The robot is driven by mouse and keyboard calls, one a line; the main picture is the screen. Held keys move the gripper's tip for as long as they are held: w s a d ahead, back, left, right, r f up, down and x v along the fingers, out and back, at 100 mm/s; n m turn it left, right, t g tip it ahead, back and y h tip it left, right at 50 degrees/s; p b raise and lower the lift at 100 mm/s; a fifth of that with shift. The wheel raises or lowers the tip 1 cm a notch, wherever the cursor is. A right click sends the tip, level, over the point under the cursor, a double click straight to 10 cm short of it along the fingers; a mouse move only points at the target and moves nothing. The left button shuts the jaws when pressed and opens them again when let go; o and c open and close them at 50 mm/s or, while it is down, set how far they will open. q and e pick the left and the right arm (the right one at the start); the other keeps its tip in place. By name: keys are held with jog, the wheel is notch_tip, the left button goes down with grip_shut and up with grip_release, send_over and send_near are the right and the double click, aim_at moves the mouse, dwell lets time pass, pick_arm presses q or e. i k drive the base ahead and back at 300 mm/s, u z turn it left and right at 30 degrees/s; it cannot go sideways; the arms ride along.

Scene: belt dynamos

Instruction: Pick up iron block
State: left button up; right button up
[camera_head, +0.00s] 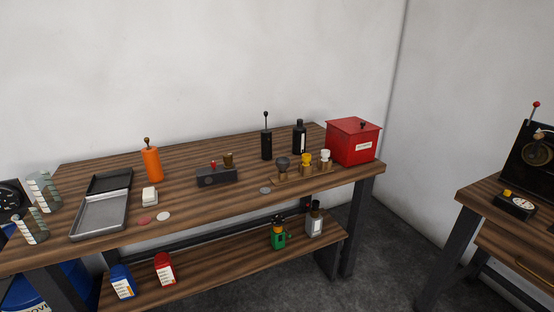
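Nothing in view is clearly marked as an iron block. A dark grey block-shaped item (217,177) with a red knob and a brownish knob on top sits mid-table; I cannot tell whether it is the iron block. A small pale block (150,197) lies to its left, beside the metal tray. Neither of my grippers is in view.
The wooden workbench (245,199) also holds an open metal tray (101,213), an orange cylinder (152,164), black upright items, a stand of small knobs and a red box (352,141). Bottles stand on the lower shelf (205,276). Another table (487,192) is at right.

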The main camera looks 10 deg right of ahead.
aim_at(224, 172)
jog(key=z, duration=0.45)
jog(key=i, duration=1.35)
jog(key=u, duration=0.55)
jog(key=i, duration=0.3)
jog(key=u, duration=0.35)
jog(key=k, duration=0.45)
jog(key=i, duration=0.5)
